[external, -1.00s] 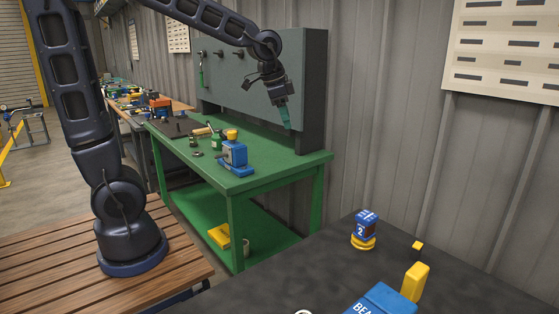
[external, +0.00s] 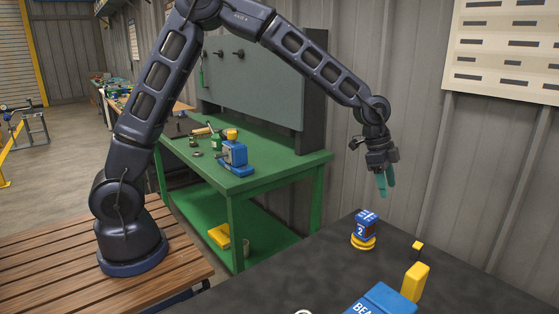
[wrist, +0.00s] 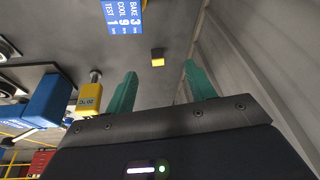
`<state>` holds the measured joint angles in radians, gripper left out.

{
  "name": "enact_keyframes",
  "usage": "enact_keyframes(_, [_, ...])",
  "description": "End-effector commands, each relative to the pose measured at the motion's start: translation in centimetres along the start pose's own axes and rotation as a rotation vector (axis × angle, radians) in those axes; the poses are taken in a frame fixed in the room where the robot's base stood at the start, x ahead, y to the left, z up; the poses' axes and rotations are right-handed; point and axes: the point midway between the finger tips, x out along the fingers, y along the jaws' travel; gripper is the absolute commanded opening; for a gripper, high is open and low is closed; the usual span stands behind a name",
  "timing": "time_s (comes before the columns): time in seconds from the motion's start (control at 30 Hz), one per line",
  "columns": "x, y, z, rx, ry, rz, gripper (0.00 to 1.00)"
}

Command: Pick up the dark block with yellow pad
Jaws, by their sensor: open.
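A small block with a yellow face and a darker part (external: 418,246) stands on the dark tabletop at the lower right in the external view. It also shows in the wrist view (wrist: 157,58), ahead of my fingertips and between their lines. My gripper (external: 387,189) hangs above the dark table, to the upper left of the block in the external view, apart from it. Its two green fingers are spread and empty, as the wrist view (wrist: 160,72) shows too.
On the dark table (external: 300,285) are a blue block marked 2 on a yellow round base (external: 364,228), a yellow upright piece (external: 415,282) and a blue lettered box (external: 380,302). A green workbench (external: 275,170) stands left. A corrugated wall runs behind.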

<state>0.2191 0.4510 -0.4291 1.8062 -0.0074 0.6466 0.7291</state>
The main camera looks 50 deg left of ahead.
Motion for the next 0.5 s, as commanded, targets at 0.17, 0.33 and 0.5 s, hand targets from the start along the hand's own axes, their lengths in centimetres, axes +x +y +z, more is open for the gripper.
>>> enact_keyframes(0.17, [5.0, 0.6, -3.2, 0.073, 0.036, 0.054, 0.55])
enact_keyframes(0.33, [7.7, 1.0, -5.0, 0.115, 0.059, 0.081, 0.55])
enact_keyframes(0.5, [8.8, 1.2, -5.5, 0.127, 0.068, 0.088, 0.55])
